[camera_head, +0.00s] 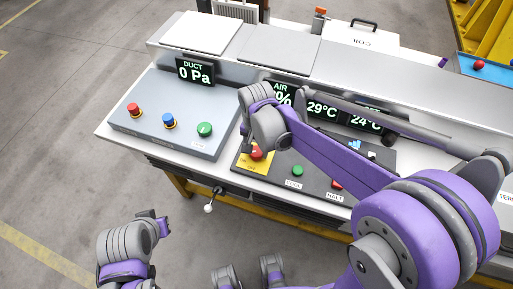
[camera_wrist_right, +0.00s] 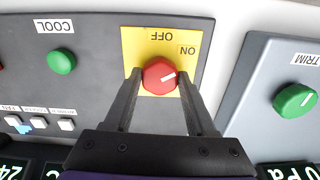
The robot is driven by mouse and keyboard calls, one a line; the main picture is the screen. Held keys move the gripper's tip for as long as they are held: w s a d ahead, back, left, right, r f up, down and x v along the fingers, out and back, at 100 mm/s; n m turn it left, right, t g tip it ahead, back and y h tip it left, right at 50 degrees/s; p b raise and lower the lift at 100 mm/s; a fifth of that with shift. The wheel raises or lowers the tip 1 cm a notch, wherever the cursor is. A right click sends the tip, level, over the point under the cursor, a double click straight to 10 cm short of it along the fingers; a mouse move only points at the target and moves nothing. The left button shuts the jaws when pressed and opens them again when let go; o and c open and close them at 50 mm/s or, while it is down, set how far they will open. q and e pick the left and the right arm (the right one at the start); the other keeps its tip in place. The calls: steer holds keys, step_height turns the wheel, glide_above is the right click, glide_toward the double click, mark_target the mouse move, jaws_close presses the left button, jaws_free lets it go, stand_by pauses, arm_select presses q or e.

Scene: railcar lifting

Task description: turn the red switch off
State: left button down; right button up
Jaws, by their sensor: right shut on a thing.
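The red switch is a round red knob (camera_head: 257,153) with a white pointer mark, on a yellow plate (camera_wrist_right: 131,45) lettered OFF and ON. In the right wrist view the knob (camera_wrist_right: 158,76) stands between the two dark fingers of my right gripper (camera_wrist_right: 160,88), which is shut on it. Its white mark points to the right and slightly up, toward the ON side rather than OFF. In the head view my right arm comes down over the switch and partly hides it. My left arm shows at the lower left, but its fingers are not seen.
The dark panel also has a green button (camera_head: 297,171) and a red one (camera_head: 337,183). A grey box (camera_head: 160,130) at left carries red, blue and green knobs. Displays (camera_head: 195,73) stand behind. A white-balled lever (camera_head: 208,208) hangs at the bench front. Floor at left is clear.

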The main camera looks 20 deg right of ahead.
mark_target(257, 151)
steer(key=n, duration=0.5)
steer(key=shift+n, duration=0.4)
steer(key=n+b, duration=0.1)
steer(key=n, duration=0.4)
steer(key=shift+n, duration=0.3)
stand_by(0.3)
steer(key=o, duration=1.4)
steer(key=shift+c, duration=0.2)
steer(key=shift+r, duration=0.15)
step_height(257, 151, up, 11)
steer(key=p, duration=0.1)
steer(key=shift+f, duration=0.2)
